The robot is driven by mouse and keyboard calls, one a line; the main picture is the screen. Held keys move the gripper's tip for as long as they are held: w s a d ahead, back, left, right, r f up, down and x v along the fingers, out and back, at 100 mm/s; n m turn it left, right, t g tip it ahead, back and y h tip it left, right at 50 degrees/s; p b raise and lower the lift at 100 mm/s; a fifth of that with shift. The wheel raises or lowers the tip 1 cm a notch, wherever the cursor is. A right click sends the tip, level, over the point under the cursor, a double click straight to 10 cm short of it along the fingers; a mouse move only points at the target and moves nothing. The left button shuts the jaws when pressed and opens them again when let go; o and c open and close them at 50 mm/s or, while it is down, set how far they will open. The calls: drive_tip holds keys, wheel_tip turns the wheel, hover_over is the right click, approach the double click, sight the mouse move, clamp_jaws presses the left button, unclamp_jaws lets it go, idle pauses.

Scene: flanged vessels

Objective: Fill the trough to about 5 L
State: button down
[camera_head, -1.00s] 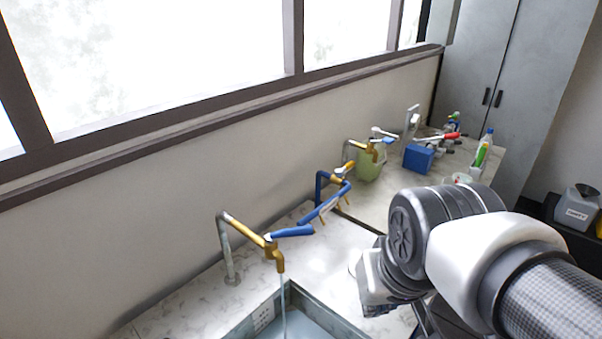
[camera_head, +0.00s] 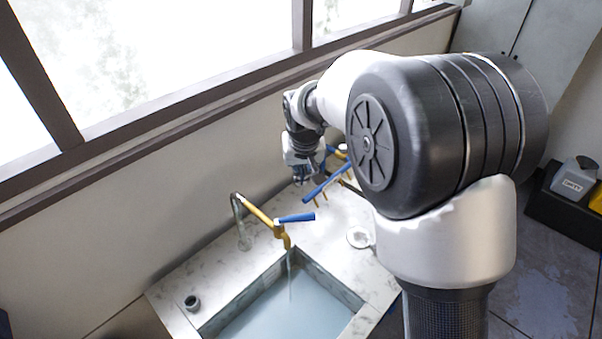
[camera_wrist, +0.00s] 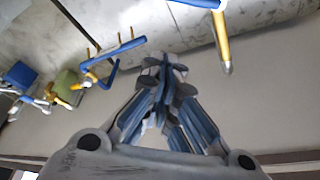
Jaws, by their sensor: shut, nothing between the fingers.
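The trough (camera_head: 334,284) is a sunken basin in the pale marble counter at the bottom of the head view. Bluish water (camera_head: 285,308) stands in it; I see no level mark. A brass tap (camera_head: 278,231) with a blue lever (camera_head: 296,217) rises behind the trough, and a thin stream (camera_head: 290,275) runs from its spout into the water. My gripper (camera_head: 305,180) is above the counter, right of and beyond this tap. In the wrist view my gripper (camera_wrist: 165,70) is shut and empty, apart from the tap spout (camera_wrist: 222,45) at the upper right.
A blue pipe rack with pegs (camera_head: 330,183) stands right of the tap; it also shows in the wrist view (camera_wrist: 110,55). A green container (camera_wrist: 66,83) and a blue box (camera_wrist: 20,75) lie farther along. The wall and window run close behind. A grey jug (camera_head: 574,178) sits far right.

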sight(297, 218)
wheel_tip(297, 218, down, 10)
drive_tip(key=p, duration=0.1)
drive_tip(key=shift+s+p, duration=0.3)
drive_tip(key=shift+s, duration=0.05)
drive_tip(key=shift+r, duration=0.1)
drive_tip(key=shift+s+d+b, duration=0.1)
drive_tip(key=shift+b, duration=0.25)
